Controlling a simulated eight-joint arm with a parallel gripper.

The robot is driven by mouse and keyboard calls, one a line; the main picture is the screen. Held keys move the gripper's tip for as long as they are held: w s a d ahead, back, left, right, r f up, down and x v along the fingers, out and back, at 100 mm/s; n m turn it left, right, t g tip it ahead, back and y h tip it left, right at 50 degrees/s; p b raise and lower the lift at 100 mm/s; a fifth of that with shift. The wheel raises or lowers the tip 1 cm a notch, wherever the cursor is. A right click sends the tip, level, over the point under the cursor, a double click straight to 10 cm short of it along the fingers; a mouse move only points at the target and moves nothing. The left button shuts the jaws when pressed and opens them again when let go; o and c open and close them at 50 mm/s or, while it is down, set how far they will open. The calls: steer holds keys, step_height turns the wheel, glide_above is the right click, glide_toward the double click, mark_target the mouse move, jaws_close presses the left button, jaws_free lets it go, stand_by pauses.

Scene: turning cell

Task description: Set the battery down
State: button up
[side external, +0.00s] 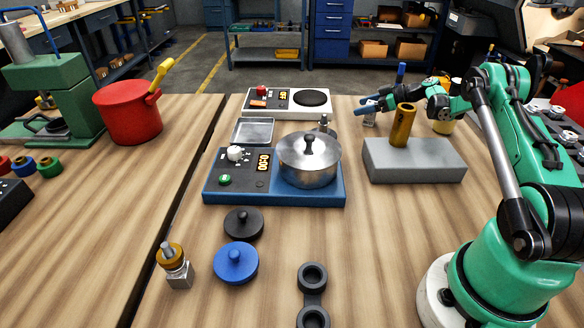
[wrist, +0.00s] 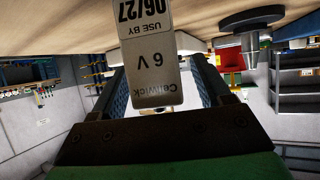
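A gap shows between the battery and the right finger; the left finger is close, and contact there cannot be made out. In the side view my gripper (side external: 371,105) points left, low over the back of the table. The battery (side external: 370,119) is a small grey upright shape at the fingers, apparently at table level.
A grey block (side external: 414,162) with a brass cylinder (side external: 402,125) stands in front of my gripper. To its left are a blue cooker (side external: 274,196) with a lidded steel pot (side external: 309,165) and a white hotplate (side external: 287,104). Bare wood (side external: 410,245) lies at front right.

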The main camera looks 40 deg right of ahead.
jaws_close()
steer(key=shift+r, duration=0.1)
